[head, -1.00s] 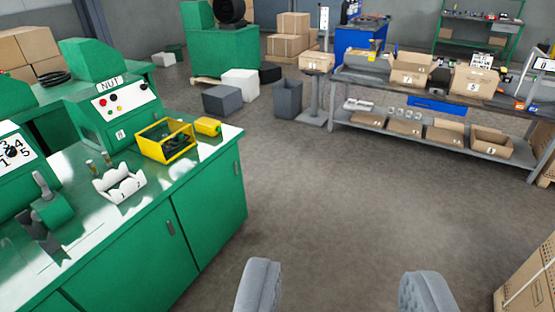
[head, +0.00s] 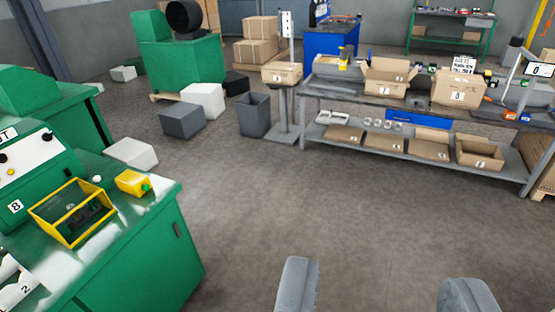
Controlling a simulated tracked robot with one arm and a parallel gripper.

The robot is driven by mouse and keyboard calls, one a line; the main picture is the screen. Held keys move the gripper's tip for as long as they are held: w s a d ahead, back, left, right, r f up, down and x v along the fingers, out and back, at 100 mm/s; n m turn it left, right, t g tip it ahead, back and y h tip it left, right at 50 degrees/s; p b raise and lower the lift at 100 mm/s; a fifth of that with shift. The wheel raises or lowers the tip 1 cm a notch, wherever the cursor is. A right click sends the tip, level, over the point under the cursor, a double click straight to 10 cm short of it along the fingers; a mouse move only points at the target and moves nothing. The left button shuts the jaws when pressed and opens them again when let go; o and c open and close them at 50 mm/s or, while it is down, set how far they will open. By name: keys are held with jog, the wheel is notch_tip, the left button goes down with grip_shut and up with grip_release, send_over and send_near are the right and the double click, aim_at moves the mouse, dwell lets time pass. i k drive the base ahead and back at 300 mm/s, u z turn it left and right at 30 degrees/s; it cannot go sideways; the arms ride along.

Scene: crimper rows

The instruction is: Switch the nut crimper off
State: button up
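The nut crimper (head: 28,172) is the green machine at the left edge of the view. Its sign is cut off, with only the end of "NUT" showing. Its white sloped panel (head: 25,155) shows a black knob (head: 47,136) and part of another control at the edge; the rest of the panel is out of view. A yellow open-framed guard (head: 72,238) stands in front of it, with a yellow block bearing a green button (head: 133,183) beside it. My gripper (head: 380,285) is open and empty at the bottom, over the floor, well right of the crimper.
The green cabinet (head: 150,255) under the crimper is an edge to my left. A workbench with numbered cartons (head: 330,95) stands at the back right. A grey bin (head: 253,115) and loose blocks (head: 182,121) are on the floor behind. The middle floor is clear.

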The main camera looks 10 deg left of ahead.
aim_at(47, 136)
jog(key=u, duration=0.05)
jog(key=i, duration=1.35)
jog(key=u, duration=0.55)
jog(key=i, duration=1.3)
jog(key=u, duration=1.4)
jog(key=i, duration=1.1)
jog(key=u, duration=0.6)
